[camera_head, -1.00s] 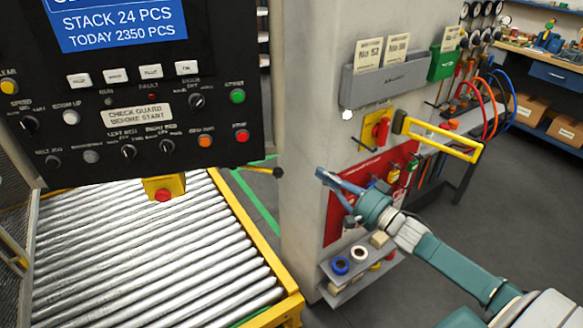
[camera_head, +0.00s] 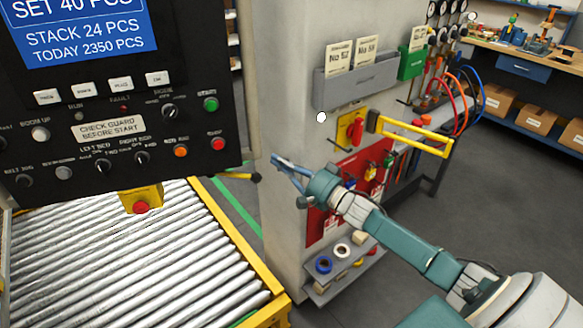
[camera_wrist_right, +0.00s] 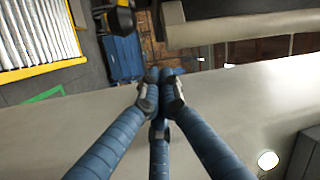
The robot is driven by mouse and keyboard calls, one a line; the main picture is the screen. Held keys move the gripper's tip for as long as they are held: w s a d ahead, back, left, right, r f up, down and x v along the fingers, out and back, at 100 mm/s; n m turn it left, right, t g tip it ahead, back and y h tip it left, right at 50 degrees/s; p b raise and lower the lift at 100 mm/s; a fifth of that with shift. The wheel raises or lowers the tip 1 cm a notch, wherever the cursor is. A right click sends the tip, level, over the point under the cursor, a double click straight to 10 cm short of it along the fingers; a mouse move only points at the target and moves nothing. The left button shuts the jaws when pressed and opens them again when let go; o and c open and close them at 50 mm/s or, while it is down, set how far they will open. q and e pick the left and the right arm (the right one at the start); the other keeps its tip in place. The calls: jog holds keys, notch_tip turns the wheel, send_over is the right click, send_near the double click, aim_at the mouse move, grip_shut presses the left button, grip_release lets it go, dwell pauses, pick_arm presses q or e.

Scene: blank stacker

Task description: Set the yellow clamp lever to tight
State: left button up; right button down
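A lever with a yellow shaft and dark knob (camera_head: 256,177), which looks like the yellow clamp lever, sticks out to the right beside the conveyor, left of the grey pillar. A black and yellow knob end, seemingly the same lever, shows at the top of the right wrist view (camera_wrist_right: 122,17). My right gripper (camera_head: 276,159) is in front of the pillar, just right of the knob and slightly higher in the picture, apart from it. In the wrist view its blue fingertips (camera_wrist_right: 159,75) are together with nothing between them. Any tight marking is not readable. My left gripper is not visible.
The control panel (camera_head: 120,120) hangs over the roller conveyor (camera_head: 150,250) at left. The grey pillar (camera_head: 285,80) stands close behind my right gripper, with a red tool board (camera_head: 318,225) and a yellow bar handle (camera_head: 415,135). Open floor (camera_head: 500,200) lies at right.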

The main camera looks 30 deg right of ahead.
pick_arm(q)
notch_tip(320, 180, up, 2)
jog(key=shift+p, duration=0.95)
pick_arm(e)
jog(key=a, duration=0.2)
jog(key=a+f, duration=0.1)
jog(key=shift+s+a+f, duration=0.15)
jog(key=shift+a, duration=0.2)
